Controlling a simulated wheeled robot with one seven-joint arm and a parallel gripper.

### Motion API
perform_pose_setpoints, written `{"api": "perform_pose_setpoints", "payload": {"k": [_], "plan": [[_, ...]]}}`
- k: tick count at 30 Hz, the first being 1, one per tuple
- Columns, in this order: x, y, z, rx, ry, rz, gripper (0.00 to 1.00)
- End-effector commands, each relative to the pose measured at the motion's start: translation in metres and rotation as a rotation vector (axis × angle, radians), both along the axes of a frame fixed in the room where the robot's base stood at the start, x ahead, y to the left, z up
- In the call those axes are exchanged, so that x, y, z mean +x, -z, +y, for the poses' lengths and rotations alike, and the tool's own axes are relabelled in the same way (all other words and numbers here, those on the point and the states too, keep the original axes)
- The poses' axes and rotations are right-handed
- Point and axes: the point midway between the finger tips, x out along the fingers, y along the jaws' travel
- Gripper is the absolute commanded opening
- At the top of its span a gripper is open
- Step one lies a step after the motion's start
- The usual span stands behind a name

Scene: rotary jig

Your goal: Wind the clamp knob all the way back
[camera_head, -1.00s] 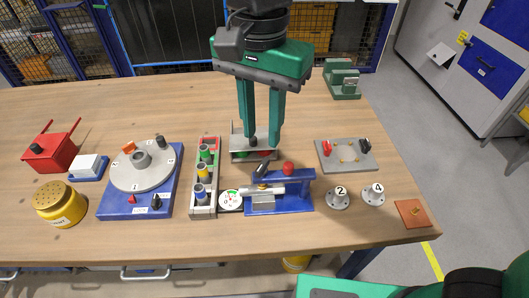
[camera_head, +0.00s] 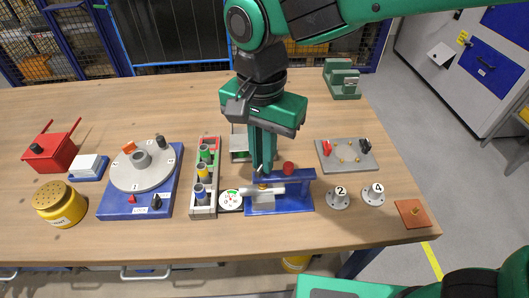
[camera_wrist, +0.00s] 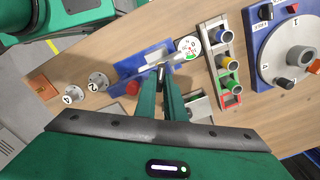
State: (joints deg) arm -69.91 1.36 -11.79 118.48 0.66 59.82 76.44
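The blue clamp fixture (camera_head: 300,204) stands at the front middle of the table, with a pale cylinder lying across it and a red knob (camera_head: 288,168) on top. It also shows in the wrist view (camera_wrist: 130,70). The clamp knob, a dark slanted piece on the fixture, shows between my fingertips in the wrist view (camera_wrist: 161,73). My gripper (camera_head: 261,170) points down at the fixture, left of the red knob. Its fingers are close together with the dark piece between the tips. The fingers partly hide the knob.
A round dial (camera_head: 231,200) sits at the fixture's left, beside a tray (camera_head: 203,211) of coloured cylinders. The rotary jig (camera_head: 115,207) is farther left. Numbered posts (camera_head: 338,199) and a grey plate (camera_head: 345,165) stand at the right. A grey bracket (camera_head: 239,145) is just behind.

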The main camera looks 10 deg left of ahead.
Motion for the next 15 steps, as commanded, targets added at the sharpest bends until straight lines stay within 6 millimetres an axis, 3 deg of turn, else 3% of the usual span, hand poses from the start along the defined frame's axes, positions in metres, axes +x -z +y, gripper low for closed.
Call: {"api": "perform_pose_setpoints", "payload": {"k": [15], "plan": [[0.0006,-0.0003,-0.0006,-0.001,-0.075,0.000,0.00]]}}
